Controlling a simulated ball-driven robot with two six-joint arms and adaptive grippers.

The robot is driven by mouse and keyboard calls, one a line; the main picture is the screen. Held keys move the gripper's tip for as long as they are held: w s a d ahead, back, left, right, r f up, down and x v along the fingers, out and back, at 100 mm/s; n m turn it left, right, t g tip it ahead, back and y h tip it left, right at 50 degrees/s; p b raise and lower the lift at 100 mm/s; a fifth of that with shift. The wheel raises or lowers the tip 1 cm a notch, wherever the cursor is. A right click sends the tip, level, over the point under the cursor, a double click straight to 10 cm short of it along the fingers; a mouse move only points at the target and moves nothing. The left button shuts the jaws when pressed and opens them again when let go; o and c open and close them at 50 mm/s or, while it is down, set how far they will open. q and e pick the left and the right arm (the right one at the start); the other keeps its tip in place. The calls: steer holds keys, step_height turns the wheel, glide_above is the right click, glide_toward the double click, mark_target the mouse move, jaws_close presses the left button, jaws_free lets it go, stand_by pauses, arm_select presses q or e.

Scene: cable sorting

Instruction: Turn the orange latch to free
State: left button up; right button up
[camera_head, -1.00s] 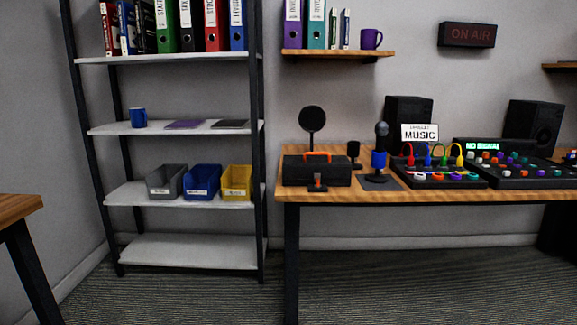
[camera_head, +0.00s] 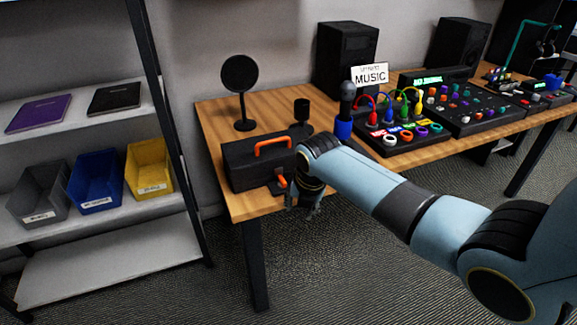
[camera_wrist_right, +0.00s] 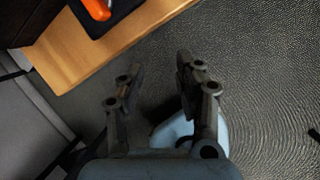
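The orange latch (camera_head: 281,182) is on the front of a black case (camera_head: 238,168) with an orange handle (camera_head: 272,143), at the left end of the wooden desk. In the right wrist view the orange latch (camera_wrist_right: 97,8) shows at the top left edge, on a black base (camera_wrist_right: 118,10). My right gripper (camera_head: 304,212) is just right of and in front of the latch, by the desk's front edge, and partly hidden by its own wrist. In the right wrist view the right gripper (camera_wrist_right: 157,72) is open and empty, apart from the latch. My left gripper is not in view.
A round black disc on a stand (camera_head: 240,82) and a small black microphone (camera_head: 302,110) stand behind the case. A blue-banded microphone (camera_head: 344,125) and a patch panel (camera_head: 395,130) are to the right. Shelves with bins (camera_head: 95,180) stand left. The floor before the desk is clear.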

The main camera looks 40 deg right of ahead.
mark_target(282, 179)
steer(key=w+r+n+p, duration=0.1)
steer(key=w+r+n, duration=0.15)
steer(key=r, duration=0.35)
steer(key=w+r+n+p, duration=0.1)
steer(key=w+r+n, duration=0.1)
steer(key=r+n, duration=0.3)
steer(key=shift+m, duration=0.65)
steer(key=b+x, duration=0.1)
steer(key=x, duration=0.3)
steer(key=w+b+x, duration=0.1)
steer(key=b+x, duration=0.1)
steer(key=x, duration=0.3)
steer(key=shift+w+d, duration=0.1)
steer(key=shift+w, duration=0.05)
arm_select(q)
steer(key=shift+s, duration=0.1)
arm_select(e)
jaws_close()
